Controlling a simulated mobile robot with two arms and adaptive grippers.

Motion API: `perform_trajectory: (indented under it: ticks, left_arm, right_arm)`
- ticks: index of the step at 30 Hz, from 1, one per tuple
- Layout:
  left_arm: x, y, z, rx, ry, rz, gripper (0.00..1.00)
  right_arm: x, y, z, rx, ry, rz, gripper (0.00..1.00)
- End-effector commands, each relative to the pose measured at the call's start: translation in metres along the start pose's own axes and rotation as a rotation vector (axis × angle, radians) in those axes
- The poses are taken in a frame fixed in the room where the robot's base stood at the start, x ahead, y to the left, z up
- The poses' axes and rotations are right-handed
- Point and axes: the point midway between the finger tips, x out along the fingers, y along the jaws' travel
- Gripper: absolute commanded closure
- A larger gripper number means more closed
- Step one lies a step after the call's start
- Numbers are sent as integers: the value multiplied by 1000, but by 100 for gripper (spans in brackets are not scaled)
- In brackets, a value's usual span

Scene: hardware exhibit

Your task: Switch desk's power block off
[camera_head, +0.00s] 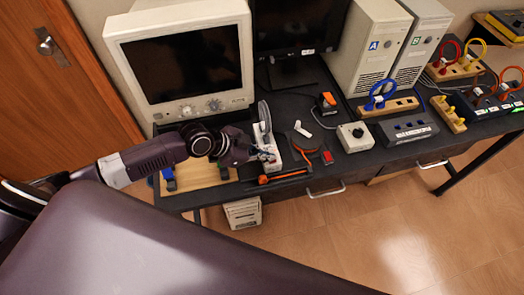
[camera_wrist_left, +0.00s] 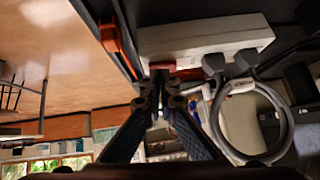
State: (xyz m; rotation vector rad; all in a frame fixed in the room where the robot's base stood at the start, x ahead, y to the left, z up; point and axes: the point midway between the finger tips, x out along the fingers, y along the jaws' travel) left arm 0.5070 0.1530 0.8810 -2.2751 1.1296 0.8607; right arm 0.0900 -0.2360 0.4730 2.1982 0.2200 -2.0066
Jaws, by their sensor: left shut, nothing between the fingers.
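The desk's power block (camera_head: 259,134) is a white strip on the dark desk, in front of the beige monitor. In the left wrist view the power block (camera_wrist_left: 215,40) lies across the top, with grey plugs (camera_wrist_left: 228,62) and a looped grey cable on its right part. A red switch (camera_wrist_left: 162,66) shows at its near edge. My left gripper (camera_head: 268,156) is at the near end of the block. In the wrist view my left gripper (camera_wrist_left: 160,85) has its fingertips together right at the red switch; contact is hard to tell. My right gripper is not in view.
An orange-handled tool (camera_head: 283,176) lies along the desk's front edge, close to the gripper. A beige monitor (camera_head: 185,60) stands behind. A white box with a dark knob (camera_head: 355,136) and a small red item (camera_head: 327,157) are to the right.

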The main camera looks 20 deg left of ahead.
Motion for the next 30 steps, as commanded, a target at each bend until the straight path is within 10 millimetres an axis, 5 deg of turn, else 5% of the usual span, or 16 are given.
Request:
perform_trajectory:
  ticks: [11,15,30]
  left_arm:
    - [-29,-2,-40,-3,0,-2,100]
    - [-51,-1,-28,2,-6,-3,100]
    - [-117,0,-30,-3,-4,-2,100]
  right_arm:
    - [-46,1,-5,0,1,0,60]
    - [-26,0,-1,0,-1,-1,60]
    - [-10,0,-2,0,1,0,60]
